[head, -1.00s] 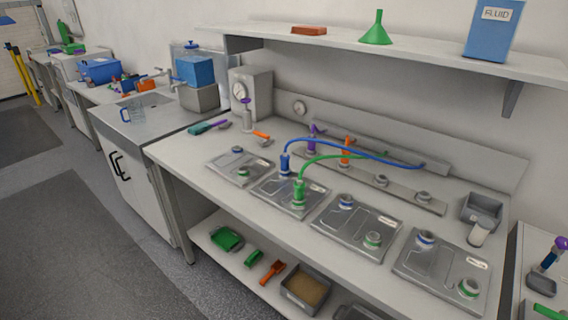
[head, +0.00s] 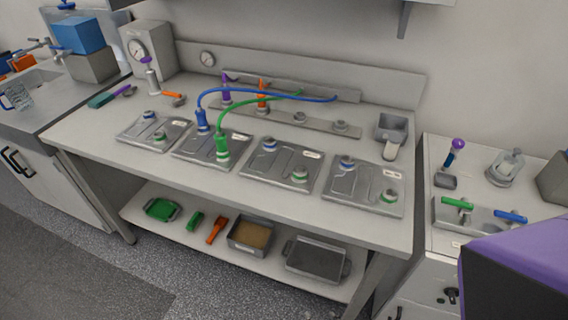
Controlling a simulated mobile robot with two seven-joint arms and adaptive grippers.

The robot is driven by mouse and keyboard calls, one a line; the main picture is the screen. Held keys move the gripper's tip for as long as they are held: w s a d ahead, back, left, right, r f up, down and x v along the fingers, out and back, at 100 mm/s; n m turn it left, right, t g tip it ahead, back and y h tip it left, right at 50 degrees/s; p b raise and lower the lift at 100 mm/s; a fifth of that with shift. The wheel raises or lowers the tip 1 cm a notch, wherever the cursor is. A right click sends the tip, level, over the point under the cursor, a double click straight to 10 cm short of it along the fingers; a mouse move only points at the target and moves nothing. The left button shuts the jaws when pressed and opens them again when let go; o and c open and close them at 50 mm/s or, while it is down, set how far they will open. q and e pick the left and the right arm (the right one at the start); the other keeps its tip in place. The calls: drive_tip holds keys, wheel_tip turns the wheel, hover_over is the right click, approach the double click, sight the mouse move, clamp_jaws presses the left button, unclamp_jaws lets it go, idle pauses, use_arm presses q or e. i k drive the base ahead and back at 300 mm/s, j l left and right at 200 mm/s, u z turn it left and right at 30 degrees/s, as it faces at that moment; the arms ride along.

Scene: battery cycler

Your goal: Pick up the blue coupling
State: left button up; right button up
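The blue coupling (head: 202,121) stands upright on the second plate from the left (head: 196,150) on the workbench. A blue hose (head: 270,93) rises from its top and arches right to the back rail. The green coupling (head: 222,145) stands just in front and right of it on the same plate, with a green hose. Neither of my grippers is in view, and nothing holds the blue coupling.
Other plates with ports (head: 281,163) lie to both sides.

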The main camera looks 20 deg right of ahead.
sight(201, 112)
drive_tip(key=i+j+u, duration=0.2)
drive_tip(key=i+j, duration=0.25)
drive_tip(key=j, duration=0.2)
drive_tip(key=i+j+u, duration=0.15)
drive_tip(key=i+j, duration=0.3)
drive_tip(key=j, duration=0.1)
